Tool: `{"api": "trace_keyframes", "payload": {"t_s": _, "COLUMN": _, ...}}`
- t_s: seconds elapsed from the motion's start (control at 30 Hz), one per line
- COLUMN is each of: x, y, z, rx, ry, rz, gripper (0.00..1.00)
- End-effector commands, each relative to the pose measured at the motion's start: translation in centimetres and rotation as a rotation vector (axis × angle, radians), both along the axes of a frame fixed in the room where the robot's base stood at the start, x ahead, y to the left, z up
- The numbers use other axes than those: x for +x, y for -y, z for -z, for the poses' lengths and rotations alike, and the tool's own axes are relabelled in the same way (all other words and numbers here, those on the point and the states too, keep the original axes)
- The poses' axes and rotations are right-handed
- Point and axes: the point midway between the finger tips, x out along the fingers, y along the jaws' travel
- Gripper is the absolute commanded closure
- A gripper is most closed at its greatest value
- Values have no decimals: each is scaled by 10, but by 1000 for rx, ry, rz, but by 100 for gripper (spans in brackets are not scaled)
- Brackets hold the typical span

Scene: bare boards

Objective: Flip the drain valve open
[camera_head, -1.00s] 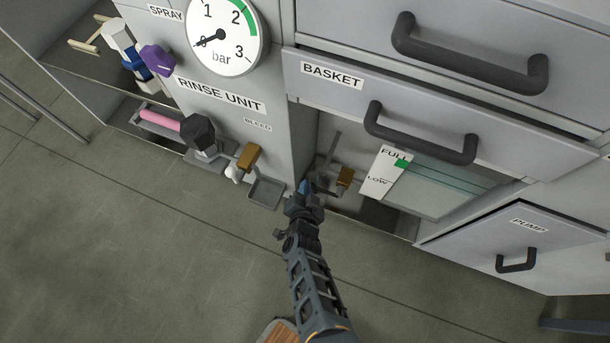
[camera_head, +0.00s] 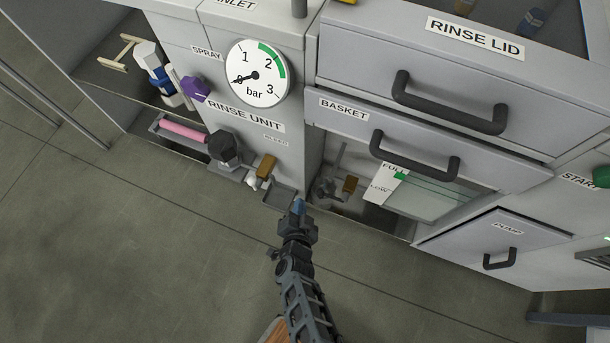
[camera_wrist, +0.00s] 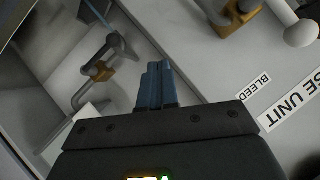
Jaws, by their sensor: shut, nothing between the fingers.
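The likely drain valve is a brass body (camera_head: 349,184) with a grey handle (camera_head: 325,188) in the open recess below the BASKET drawer; no drain label is readable. In the wrist view the brass body (camera_wrist: 103,71) and its bent grey handle (camera_wrist: 84,95) sit left of my fingers, apart from them. My gripper (camera_head: 299,206) is in front of the recess's left edge, beside a small grey tray (camera_head: 279,197). Its blue fingers (camera_wrist: 157,82) are together and empty, touching nothing that I can see. The handle's exact position is hard to tell.
Left of the recess is another brass valve (camera_head: 266,166) with a white knob, under the BLEED label, and a black knob (camera_head: 224,149). A FULL/LOW gauge (camera_head: 386,185) stands right of the drain valve. The PUMP drawer (camera_head: 500,245) is lower right. The floor in front is clear.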

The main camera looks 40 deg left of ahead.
Motion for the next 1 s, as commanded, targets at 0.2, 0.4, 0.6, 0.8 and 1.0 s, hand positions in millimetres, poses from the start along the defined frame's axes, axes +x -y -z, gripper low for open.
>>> {"api": "trace_keyframes", "payload": {"t_s": 0.2, "x": -12, "y": 2, "z": -8, "rx": -1, "ry": 0, "rz": 0, "gripper": 100}}
{"api": "trace_keyframes", "payload": {"t_s": 0.4, "x": -13, "y": 2, "z": -7, "rx": -1, "ry": 0, "rz": 0, "gripper": 100}}
{"api": "trace_keyframes", "payload": {"t_s": 0.6, "x": -13, "y": 2, "z": -7, "rx": -1, "ry": 0, "rz": 0, "gripper": 100}}
{"api": "trace_keyframes", "payload": {"t_s": 0.8, "x": -12, "y": 2, "z": -7, "rx": -1, "ry": 0, "rz": 0, "gripper": 100}}
{"api": "trace_keyframes", "payload": {"t_s": 1.0, "x": -3, "y": 30, "z": -8, "rx": -12, "ry": 25, "rz": 11, "gripper": 100}}
